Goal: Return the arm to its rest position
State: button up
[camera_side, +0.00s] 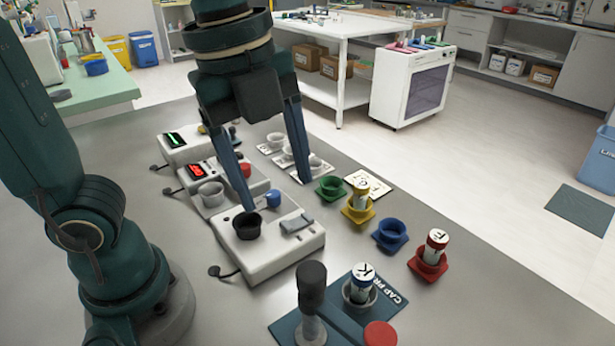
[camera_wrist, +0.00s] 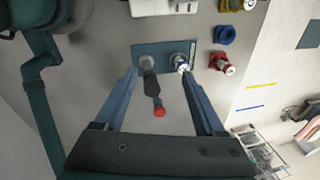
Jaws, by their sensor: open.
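My gripper (camera_side: 273,192) is open and empty, raised above the work table with its two blue fingers spread wide. In the side view the fingers overlap the white devices and small cups behind them. In the wrist view my gripper (camera_wrist: 162,88) frames the cap press (camera_wrist: 140,50). The press (camera_side: 298,328) stands at the front with a dark lever, a red knob and a capped vial (camera_side: 361,283) marked X in its holder. The fingers appear apart from everything. The rest position itself is not marked in view.
A yellow holder (camera_side: 358,217) has a vial, and a red holder (camera_side: 427,270) has a red-capped vial. The blue holder (camera_side: 389,236) and green holder (camera_side: 330,188) look empty. White devices (camera_side: 268,248) with trailing cords stand below my gripper. The table's front right is clear.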

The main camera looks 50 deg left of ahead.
jog(key=s+a+f+n+t, duration=0.2)
jog(key=a+f+n, duration=0.3)
jog(key=n, duration=1.4)
jog(key=shift+a+f+n+t+y, duration=0.3)
jog(key=shift+a+t, duration=0.45)
jog(key=shift+t, duration=0.15)
